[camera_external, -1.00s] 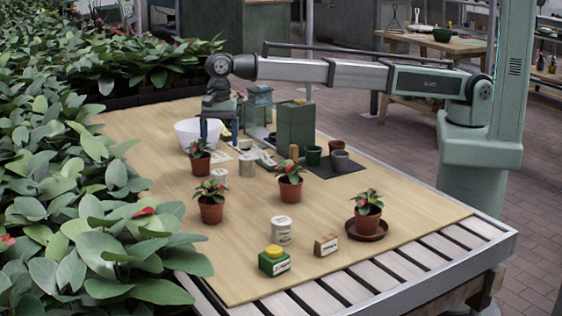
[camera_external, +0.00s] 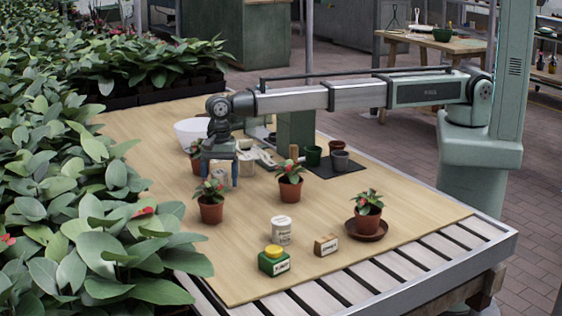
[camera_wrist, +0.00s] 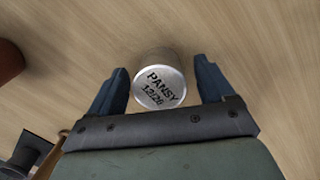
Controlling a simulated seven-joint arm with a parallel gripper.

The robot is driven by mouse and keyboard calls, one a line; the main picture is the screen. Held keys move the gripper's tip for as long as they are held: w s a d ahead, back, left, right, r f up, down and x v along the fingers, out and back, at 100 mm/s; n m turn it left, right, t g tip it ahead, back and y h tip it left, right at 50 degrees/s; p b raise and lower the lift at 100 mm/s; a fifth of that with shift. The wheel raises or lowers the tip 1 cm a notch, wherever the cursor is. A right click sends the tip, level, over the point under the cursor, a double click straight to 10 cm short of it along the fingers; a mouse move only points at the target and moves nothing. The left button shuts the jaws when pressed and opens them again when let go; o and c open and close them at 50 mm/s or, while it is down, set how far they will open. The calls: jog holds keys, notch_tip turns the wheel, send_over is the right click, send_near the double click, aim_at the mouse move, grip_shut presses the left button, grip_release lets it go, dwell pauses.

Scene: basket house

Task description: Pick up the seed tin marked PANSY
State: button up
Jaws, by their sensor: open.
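The seed tin marked PANSY (camera_wrist: 160,87) shows in the wrist view as a silvery can with a pale lid, lettered PANSY and 12/26. It stands on the wooden tabletop. My gripper (camera_wrist: 161,66) is open, with one blue finger on each side of the tin and a gap visible at both sides. In the external view my gripper (camera_external: 220,180) points down beside the potted plants, and a pale part of a tin shows between its fingers. The arm hides some of what is behind it.
A potted plant (camera_external: 211,206) stands just in front of my gripper, and another pot (camera_external: 290,187) is to its right. A white tin (camera_external: 281,230), a green box with a yellow lid (camera_external: 273,262) and a small brown box (camera_external: 326,245) stand nearer the front.

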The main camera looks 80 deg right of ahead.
jog(key=shift+f, duration=0.45)
jog(key=shift+c, duration=0.2)
jog(key=c, duration=1.1)
